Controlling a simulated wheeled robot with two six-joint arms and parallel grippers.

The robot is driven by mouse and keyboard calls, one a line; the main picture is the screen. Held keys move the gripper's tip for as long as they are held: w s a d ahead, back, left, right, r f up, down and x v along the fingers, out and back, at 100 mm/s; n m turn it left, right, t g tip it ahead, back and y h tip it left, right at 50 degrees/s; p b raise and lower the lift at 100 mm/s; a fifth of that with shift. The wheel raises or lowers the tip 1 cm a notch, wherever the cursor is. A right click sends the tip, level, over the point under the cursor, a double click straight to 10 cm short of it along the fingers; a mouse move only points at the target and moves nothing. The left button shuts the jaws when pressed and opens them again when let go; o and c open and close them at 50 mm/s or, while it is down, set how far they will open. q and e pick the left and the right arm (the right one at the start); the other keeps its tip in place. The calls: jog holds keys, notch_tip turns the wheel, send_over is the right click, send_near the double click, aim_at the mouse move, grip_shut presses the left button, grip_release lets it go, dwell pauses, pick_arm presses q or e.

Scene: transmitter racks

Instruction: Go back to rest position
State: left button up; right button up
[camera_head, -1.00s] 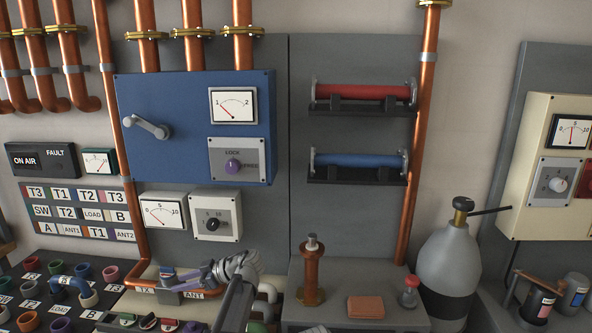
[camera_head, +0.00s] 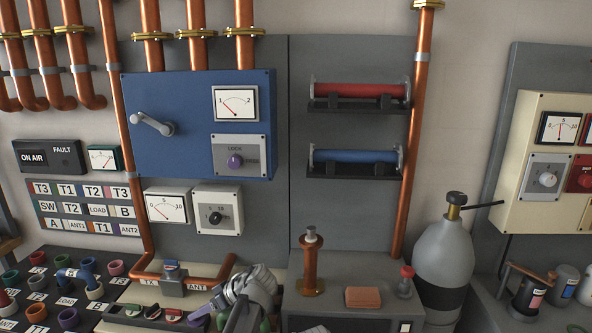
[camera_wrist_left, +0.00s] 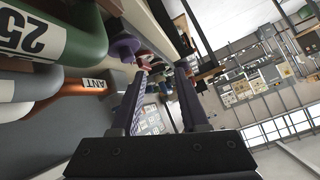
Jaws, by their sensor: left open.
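My left gripper (camera_head: 208,306) is at the bottom of the head view, low in front of the bench. My right gripper is not in view.
In the left wrist view a green pipe marked 25 (camera_wrist_left: 60,35) is close on the left. A blue panel (camera_head: 185,125) is behind.

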pick_arm(q)
jog(key=s+d+f+m+h, duration=0.4)
jog(key=s+d+m, duration=0.4)
jog(key=s+d, duration=0.2)
jog(key=s+d+f+m+g+h, duration=0.1)
jog(key=s+d+f+m+h, duration=0.3)
jog(key=s+d+m, duration=0.3)
jog(key=s+d+h, duration=0.1)
jog(key=s+d, duration=0.2)
jog(key=s, duration=0.1)
jog(key=shift+f+m, duration=0.15)
jog(key=shift+m, duration=0.25)
jog(key=shift+s, duration=0.1)
dwell(0.7)
